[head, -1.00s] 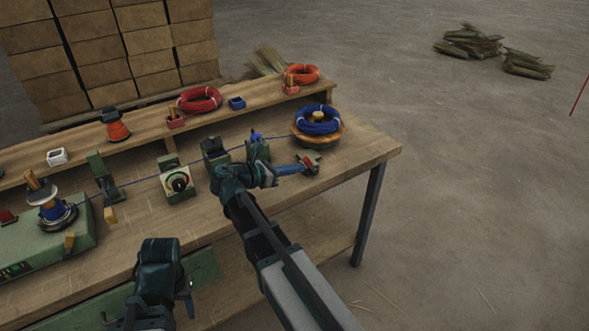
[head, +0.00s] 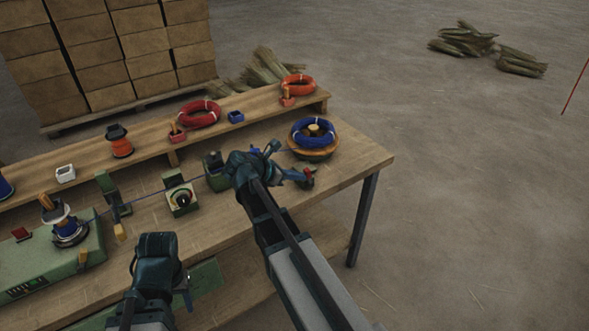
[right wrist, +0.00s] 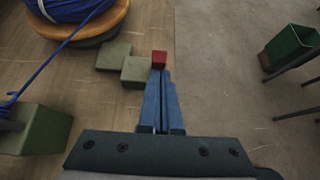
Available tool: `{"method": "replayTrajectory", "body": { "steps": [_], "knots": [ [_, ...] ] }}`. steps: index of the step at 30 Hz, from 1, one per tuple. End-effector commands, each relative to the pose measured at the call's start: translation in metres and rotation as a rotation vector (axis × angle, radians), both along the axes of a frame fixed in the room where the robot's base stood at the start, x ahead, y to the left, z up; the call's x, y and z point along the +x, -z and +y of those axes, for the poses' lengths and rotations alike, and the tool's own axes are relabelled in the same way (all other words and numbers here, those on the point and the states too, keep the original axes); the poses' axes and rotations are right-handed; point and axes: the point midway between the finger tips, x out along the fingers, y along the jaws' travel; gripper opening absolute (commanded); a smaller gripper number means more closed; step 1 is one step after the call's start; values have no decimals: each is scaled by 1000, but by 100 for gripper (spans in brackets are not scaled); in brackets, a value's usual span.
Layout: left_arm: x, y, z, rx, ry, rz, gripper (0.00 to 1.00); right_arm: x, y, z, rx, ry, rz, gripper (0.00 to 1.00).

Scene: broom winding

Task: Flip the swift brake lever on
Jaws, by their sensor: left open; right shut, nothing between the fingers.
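The swift (head: 300,152) is a round wooden turntable carrying a blue coil (head: 313,132) near the table's right end. Its brake lever (head: 309,171), with a red tip and green base, stands just in front of it. In the right wrist view the red tip (right wrist: 159,57) is right at the ends of my fingers, beside green blocks (right wrist: 135,70). My right gripper (head: 297,177) is shut and empty, its blue fingers at the lever. Whether they touch it I cannot tell. My left gripper (head: 186,290) is open, low at the table's front edge, away from the lever.
A blue strand runs from the coil left past green posts and a dial box (head: 181,195) to a green winder (head: 50,255). A back shelf holds a red coil (head: 199,113) and an orange coil (head: 298,85).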

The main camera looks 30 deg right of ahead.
Motion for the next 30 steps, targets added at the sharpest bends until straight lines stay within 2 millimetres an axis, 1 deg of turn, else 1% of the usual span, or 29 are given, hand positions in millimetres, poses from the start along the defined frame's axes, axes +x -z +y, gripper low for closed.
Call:
{"method": "replayTrajectory", "body": {
  "steps": [1, 3, 6, 12, 15, 16, 21, 26, 30],
  "knots": [
    [0, -24, 0, 0, 0, 0, 50, 0, -16, -6, 45, 4, 3, 0],
    [0, -38, 0, 0, 0, 0, 50, 1, -19, -11, 111, 5, 8, 0],
    [0, -57, 0, 0, -1, 0, 50, 2, -22, -18, 206, 4, 15, 0],
    [0, -84, 0, 0, -1, 0, 50, 3, -24, -32, 389, 6, 29, 0],
    [0, -94, 0, 0, -1, 0, 50, 4, -24, -39, 472, 5, 36, 0],
    [0, -87, 0, 0, -1, 0, 50, 3, -17, -36, 465, 1, 37, 0],
    [0, -85, 0, 0, -1, 0, 50, 3, -16, -35, 460, 0, 37, 0],
    [0, -89, 0, 0, -1, 0, 50, 3, -20, -35, 459, 1, 37, 0],
    [0, -95, 0, 0, -1, 0, 50, 3, -26, -35, 459, 1, 37, 0]
  ]
}}
